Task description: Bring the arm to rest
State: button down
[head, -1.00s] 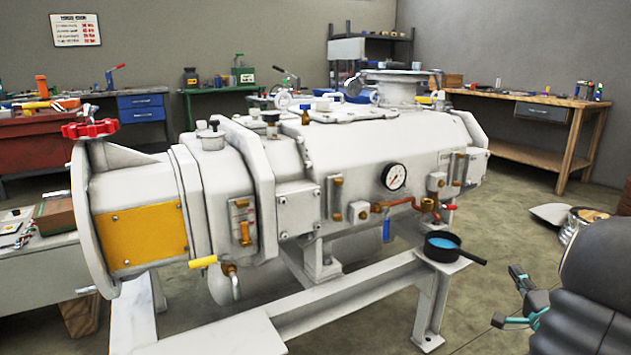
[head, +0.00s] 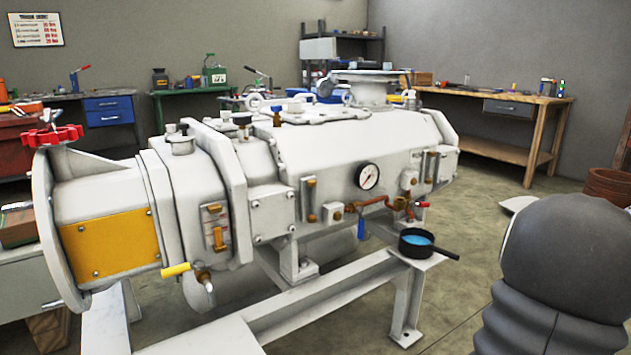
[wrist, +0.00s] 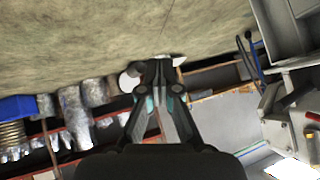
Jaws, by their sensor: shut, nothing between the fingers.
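My gripper (wrist: 160,75) shows in the wrist view, its dark fingers with teal parts brought together at the tips and nothing held between them. It points out over open space, with concrete floor at the top of that view. In the head view the gripper is out of sight; only a dark grey bulk of my arm fills the lower right. The large white screw vacuum machine (head: 345,155) stands on its frame at the left and centre of the head view, apart from my arm.
A black pan of blue liquid (head: 416,243) sits on the frame's corner (head: 405,290), left of my arm. A wooden workbench (head: 500,145) stands at the back right. Concrete floor (head: 480,215) lies clear between machine and bench.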

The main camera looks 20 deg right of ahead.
jog(key=s+a+r+n+y+p, duration=0.1)
jog(key=a+r+n, duration=0.4)
jog(key=a, duration=1.1)
jog(key=s+a+r+n+y+p, duration=0.1)
jog(key=a+r+n+y+p, duration=0.3)
jog(key=a+r, duration=0.7)
jog(key=a+r+n+y+p, duration=0.2)
jog(key=a+r+n, duration=0.3)
jog(key=a, duration=1.7)
notch_tip(320, 180, up, 3)
jog(key=shift+s+a+f+n+y, duration=0.1)
jog(key=shift+s+a+n+y, duration=0.1)
jog(key=shift+s+n+y, duration=0.2)
jog(key=shift+d, duration=0.1)
